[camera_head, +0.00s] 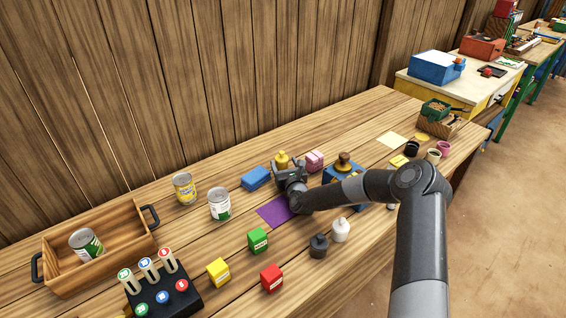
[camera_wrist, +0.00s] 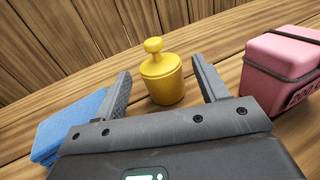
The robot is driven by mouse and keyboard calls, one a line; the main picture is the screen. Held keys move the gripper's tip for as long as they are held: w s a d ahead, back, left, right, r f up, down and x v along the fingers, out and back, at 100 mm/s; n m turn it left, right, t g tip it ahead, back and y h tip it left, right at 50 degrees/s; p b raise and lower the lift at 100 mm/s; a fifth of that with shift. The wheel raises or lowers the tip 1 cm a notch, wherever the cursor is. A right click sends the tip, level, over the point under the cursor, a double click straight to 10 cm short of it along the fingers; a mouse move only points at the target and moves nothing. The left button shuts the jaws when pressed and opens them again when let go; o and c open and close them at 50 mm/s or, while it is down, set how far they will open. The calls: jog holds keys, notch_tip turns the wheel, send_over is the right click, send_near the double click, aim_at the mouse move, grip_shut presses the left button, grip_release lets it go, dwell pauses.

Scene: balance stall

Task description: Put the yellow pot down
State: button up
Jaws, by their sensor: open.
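The yellow pot (camera_head: 282,160), round with a knob on top, stands upright on the wooden table near the back wall. In the wrist view the yellow pot (camera_wrist: 161,80) shows between and just beyond the two fingers, with space on both sides. My gripper (camera_wrist: 160,76) is open, its fingers apart and holding nothing. In the head view my gripper (camera_head: 288,166) is just in front of the pot and partly hides its base.
A blue block (camera_head: 256,178) is left of the pot and a pink box (camera_head: 314,160) right of it. A purple mat (camera_head: 274,211) lies in front, partly under my arm. A blue device (camera_head: 343,171) with a brass top stands further right. Cans (camera_head: 184,188) stand to the left.

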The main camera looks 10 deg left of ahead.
aim_at(284, 162)
jog(key=v, duration=0.3)
jog(key=shift+s+d+r, duration=0.1)
jog(key=shift+r, duration=0.05)
jog(key=s+a+r+n+g+y, duration=0.1)
jog(key=s+a+r+n+g, duration=0.2)
jog(key=r+n, duration=0.6)
jog(key=s+d+r+n+g+h, duration=0.3)
jog(key=s+d+r+n, duration=0.35)
jog(key=s, duration=0.35)
jog(key=s+d+r+n+g+h, duration=0.25)
jog(key=s+d+r+n, duration=0.35)
jog(key=s+d+n, duration=0.3)
jog(key=s+d+r+n, duration=0.1)
jog(key=s+d+n, duration=0.1)
jog(key=s, duration=0.7)
jog(key=s+d+r+n+g+h, duration=0.1)
jog(key=s+d, duration=0.3)
jog(key=s, duration=0.5)
jog(key=s+d+r+n+g+h, duration=0.1)
jog(key=s+d+r+n, duration=0.2)
jog(key=s, duration=0.6)
jog(key=shift+s+d+r+n, duration=0.2)
jog(key=shift+s+d+n, duration=0.2)
jog(key=shift+d+n, duration=0.15)
